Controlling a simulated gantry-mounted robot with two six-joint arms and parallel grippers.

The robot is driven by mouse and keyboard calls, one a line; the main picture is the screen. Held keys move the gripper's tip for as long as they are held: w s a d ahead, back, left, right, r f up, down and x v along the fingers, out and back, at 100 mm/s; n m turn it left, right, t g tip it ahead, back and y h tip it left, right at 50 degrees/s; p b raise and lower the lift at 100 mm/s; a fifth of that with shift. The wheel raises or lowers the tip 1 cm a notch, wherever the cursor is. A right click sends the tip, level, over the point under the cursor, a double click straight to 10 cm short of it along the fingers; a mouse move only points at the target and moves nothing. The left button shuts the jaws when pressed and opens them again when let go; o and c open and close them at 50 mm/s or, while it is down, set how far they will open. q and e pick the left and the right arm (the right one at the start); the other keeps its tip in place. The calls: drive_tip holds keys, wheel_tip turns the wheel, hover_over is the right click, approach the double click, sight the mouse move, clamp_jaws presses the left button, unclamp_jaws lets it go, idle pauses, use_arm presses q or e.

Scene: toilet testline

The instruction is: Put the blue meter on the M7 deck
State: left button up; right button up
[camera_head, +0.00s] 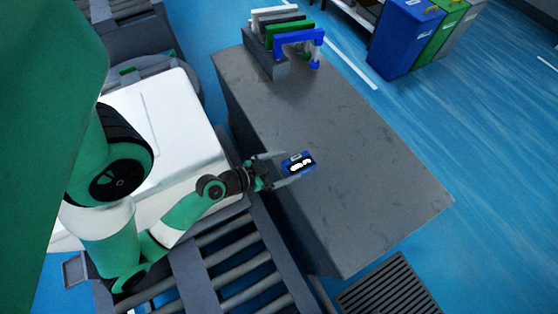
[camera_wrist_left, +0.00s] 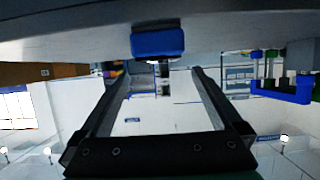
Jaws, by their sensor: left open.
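The blue meter (camera_head: 307,161), a small blue box with a black-and-white display face, is at the near left side of the grey table (camera_head: 385,190). My left gripper (camera_head: 293,166) reaches in from the left. It is open, with its fingers on either side of the meter's near end in the head view. In the left wrist view, which looks upside down, the meter (camera_wrist_left: 158,41) lies against the grey surface, centred beyond the open fingertips (camera_wrist_left: 156,72). No contact with the fingers shows. No M7 label is legible. My right gripper is out of view.
A rack with white, green and blue (camera_head: 290,37) handle-shaped parts stands at the table's far end. A white toilet-like body (camera_head: 160,120) and a roller conveyor (camera_head: 235,265) lie left of the table. Bins (camera_head: 403,35) stand at the back right. The table's middle is clear.

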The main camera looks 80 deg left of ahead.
use_arm(q)
drive_tip(key=shift+b+v, duration=0.3)
drive_tip(key=shift+v, duration=1.05)
drive_tip(key=shift+w, duration=0.1)
wheel_tip(320, 180, up, 7)
drive_tip(key=m+t, duration=0.2)
hover_over(301, 164)
drive_tip(key=w+r+m+t+h, duration=0.1)
drive_tip(key=w+r+m+t, duration=0.1)
drive_tip(key=w+r, duration=0.4)
drive_tip(key=w+d+r+m+t+h, duration=0.1)
drive_tip(key=w+d+r+t, duration=0.1)
drive_tip(key=w+r, duration=0.35)
drive_tip(key=w+d+r+m+t+h, duration=0.1)
drive_tip(key=w+d+r+t, duration=0.1)
drive_tip(key=r, duration=0.7)
drive_tip(key=s+d+r+t+h, duration=0.1)
drive_tip(key=d+r, duration=0.3)
drive_tip(key=r, duration=0.6)
drive_tip(key=s+d+r+t+h, duration=0.1)
drive_tip(key=d+r, duration=0.4)
drive_tip(key=r, duration=0.5)
drive_tip(key=s+d+r+t+h, duration=0.1)
drive_tip(key=d+r+t, duration=0.3)
drive_tip(key=r, duration=0.7)
drive_tip(key=shift+s+d+t+h, duration=0.25)
drive_tip(key=shift+t+h, duration=0.25)
drive_tip(key=shift+h, duration=0.3)
